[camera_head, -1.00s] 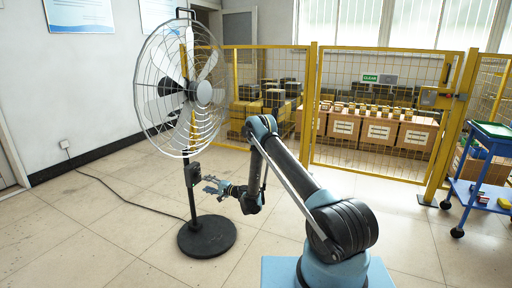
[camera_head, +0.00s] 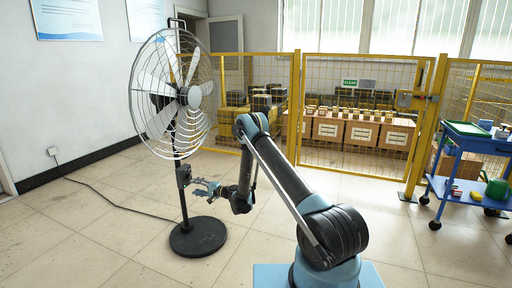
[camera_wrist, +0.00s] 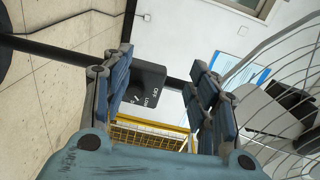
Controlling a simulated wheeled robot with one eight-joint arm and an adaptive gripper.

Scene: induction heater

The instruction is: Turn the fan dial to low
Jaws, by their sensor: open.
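The standing fan (camera_head: 197,97) has a wire cage, a dark pole and a round black base. Its black control box (camera_head: 183,176) sits on the pole at mid height. In the wrist view the control box (camera_wrist: 147,82) shows white lettering, OFF and LOW among it. The dial is too dark to make out, so its setting cannot be told. My gripper (camera_head: 203,188) is open and just right of the box. In the wrist view my gripper (camera_wrist: 160,72) has its blue fingers apart, with the box seen between them. Contact cannot be told.
The fan's cage also fills the right of the wrist view (camera_wrist: 275,90). A power cord (camera_head: 110,200) runs over the floor to the wall. A yellow mesh fence (camera_head: 350,112) with boxes behind it stands at the back. A blue cart (camera_head: 460,190) is at the right.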

